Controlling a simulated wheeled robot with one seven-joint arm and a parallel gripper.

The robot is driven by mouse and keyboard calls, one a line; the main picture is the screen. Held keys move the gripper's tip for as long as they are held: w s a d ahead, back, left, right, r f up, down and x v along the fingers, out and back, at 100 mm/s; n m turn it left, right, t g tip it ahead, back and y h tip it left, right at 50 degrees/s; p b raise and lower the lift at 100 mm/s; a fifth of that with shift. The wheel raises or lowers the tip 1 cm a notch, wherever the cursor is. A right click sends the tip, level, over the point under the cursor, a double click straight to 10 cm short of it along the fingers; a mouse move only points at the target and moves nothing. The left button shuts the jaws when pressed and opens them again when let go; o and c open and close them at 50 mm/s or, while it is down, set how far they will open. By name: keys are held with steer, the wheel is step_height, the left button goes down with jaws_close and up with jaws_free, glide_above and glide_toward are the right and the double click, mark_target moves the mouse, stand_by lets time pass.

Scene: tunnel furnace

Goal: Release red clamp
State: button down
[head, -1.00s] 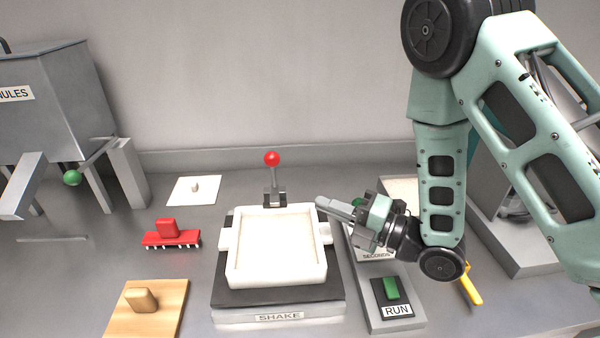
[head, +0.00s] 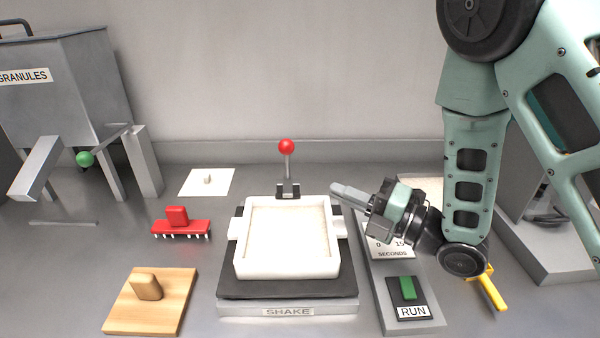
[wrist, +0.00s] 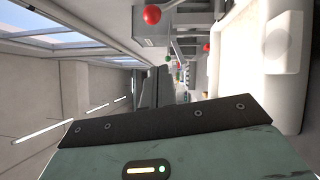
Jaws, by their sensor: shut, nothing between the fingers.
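The red clamp is a lever with a red ball knob (head: 286,147) on a thin upright rod, standing in a dark bracket at the back edge of the shaker. A white square tray (head: 240,255) with pale content sits in front of it on the dark shaker plate. My gripper (head: 338,189) is shut and empty, to the right of the lever and lower in the picture, near the tray's back right corner, pointing left. It is apart from the knob.
The panel with the green RUN switch (head: 408,288) and seconds dial lies right of the shaker, below my wrist. The granules hopper (head: 60,95) stands at far left.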

steer(key=shift+w+a+t+b, duration=0.3)
steer(key=shift+a+b, duration=0.15)
steer(key=shift+b, duration=1.95)
steer(key=w+a+r+p, duration=0.2)
steer(key=w+a+p, duration=0.3)
steer(key=w, duration=0.3)
steer(key=shift+a, duration=0.85)
steer(key=shift+w+r, duration=0.1)
steer(key=shift+w, duration=0.05)
